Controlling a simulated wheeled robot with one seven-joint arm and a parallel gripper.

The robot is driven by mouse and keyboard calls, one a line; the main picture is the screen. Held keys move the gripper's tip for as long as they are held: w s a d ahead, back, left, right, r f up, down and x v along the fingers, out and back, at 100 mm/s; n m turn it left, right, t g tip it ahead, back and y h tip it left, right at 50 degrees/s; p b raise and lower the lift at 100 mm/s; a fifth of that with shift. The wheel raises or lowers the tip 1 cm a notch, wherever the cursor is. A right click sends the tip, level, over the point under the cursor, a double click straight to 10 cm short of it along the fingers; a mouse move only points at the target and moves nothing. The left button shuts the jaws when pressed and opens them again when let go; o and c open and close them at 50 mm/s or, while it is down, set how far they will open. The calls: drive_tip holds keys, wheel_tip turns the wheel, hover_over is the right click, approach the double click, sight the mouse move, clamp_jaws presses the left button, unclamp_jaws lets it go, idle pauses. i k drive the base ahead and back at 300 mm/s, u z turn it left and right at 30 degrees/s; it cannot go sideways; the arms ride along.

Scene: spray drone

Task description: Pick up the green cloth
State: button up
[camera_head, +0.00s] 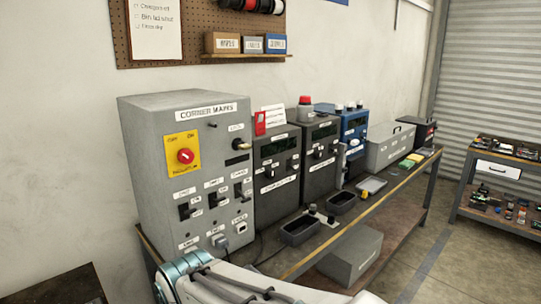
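A small green item (416,157), which looks like the green cloth, lies flat toward the far right end of the workbench (305,262). Part of my own arm shows at the bottom edge. My gripper is out of view, so its state and distance to the cloth do not show.
A large grey control cabinet (185,170) and several instrument boxes line the bench's back. A grey box (350,255) sits on the lower shelf. Open floor (455,255) lies right, before another bench (500,190).

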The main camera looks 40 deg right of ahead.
sight(405, 165)
drive_tip(key=z, duration=2.8)
drive_tip(key=i, duration=1.4)
drive_tip(key=z, duration=0.5)
drive_tip(key=i, duration=1.65)
drive_tip(key=u, duration=0.4)
drive_tip(key=i, duration=1.5)
drive_tip(key=u, duration=1.45)
drive_tip(key=i, duration=0.85)
drive_tip(key=u, duration=0.35)
